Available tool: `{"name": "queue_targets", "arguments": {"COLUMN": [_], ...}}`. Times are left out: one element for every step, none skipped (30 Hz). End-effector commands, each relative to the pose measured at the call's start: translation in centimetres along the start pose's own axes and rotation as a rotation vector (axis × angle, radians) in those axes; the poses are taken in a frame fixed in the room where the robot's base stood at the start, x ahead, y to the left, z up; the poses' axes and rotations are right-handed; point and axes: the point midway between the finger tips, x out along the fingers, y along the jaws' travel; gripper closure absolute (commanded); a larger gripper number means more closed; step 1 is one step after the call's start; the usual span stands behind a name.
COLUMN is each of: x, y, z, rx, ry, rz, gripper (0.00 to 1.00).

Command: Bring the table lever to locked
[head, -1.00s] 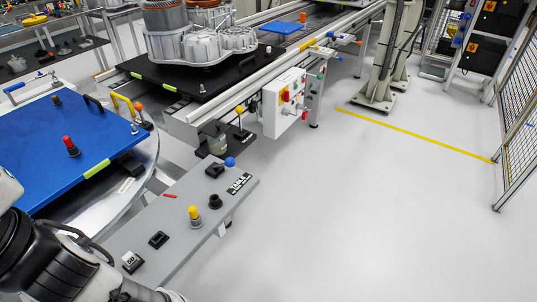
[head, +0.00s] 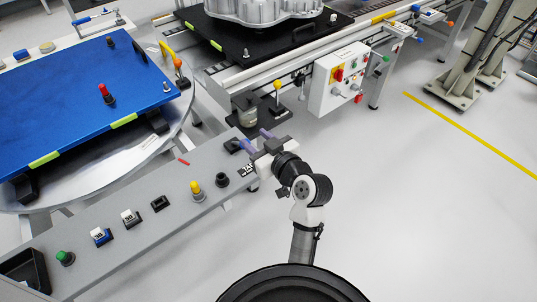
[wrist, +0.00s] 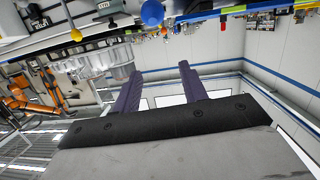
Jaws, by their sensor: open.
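The table lever shows in the wrist view as a blue ball knob (wrist: 152,12) at the top edge. In the head view its black base (head: 232,145) sits at the far end of the grey control panel (head: 150,236), and the blue knob is hidden or cannot be made out behind my gripper. The lever's angle is unclear. My gripper (head: 256,140) has its two purple fingers apart over that end of the panel, partly covering the label plate (head: 247,169). In the wrist view the fingers (wrist: 160,70) are apart and empty, with the knob beyond their tips.
The panel also carries a black knob (head: 222,180), a yellow button (head: 197,190), a rocker switch (head: 160,203) and a green button (head: 65,257). A round table with a blue plate (head: 75,100) stands left. A yellow-knobbed lever (head: 277,86) and white switch box (head: 338,80) stand beyond.

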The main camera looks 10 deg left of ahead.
Motion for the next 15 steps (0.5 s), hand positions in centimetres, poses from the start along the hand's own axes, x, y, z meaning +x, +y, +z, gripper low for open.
{"name": "queue_targets", "arguments": {"x": [-1.1,-1.6,-2.1,-2.4,-2.6,-2.8,-2.9,-2.8,-2.7,-2.6,-2.4,-2.1,-1.9,-1.7,-1.4], "y": [0.3,0.4,0.4,0.4,0.4,0.5,0.4,0.4,0.4,0.4,0.4,0.4,0.3,0.3,0.2], "z": [1.6,2.4,3.2,3.7,4.1,4.4,4.5,4.6,4.7,4.7,4.7,4.7,4.7,4.7,4.8], "rx": [0.013,0.018,0.022,0.025,0.028,0.029,0.03,0.03,0.03,0.03,0.029,0.029,0.029,0.029,0.03], "ry": [-0.04,-0.057,-0.076,-0.085,-0.094,-0.101,-0.103,-0.105,-0.106,-0.105,-0.105,-0.105,-0.105,-0.104,-0.104], "rz": [-0.014,-0.026,-0.037,-0.044,-0.05,-0.055,-0.058,-0.06,-0.061,-0.061,-0.061,-0.061,-0.062,-0.062,-0.063], "gripper": [0.57,0.57,0.57,0.57,0.57,0.57,0.57,0.57,0.57,0.57,0.57,0.57,0.57,0.57,0.57]}}
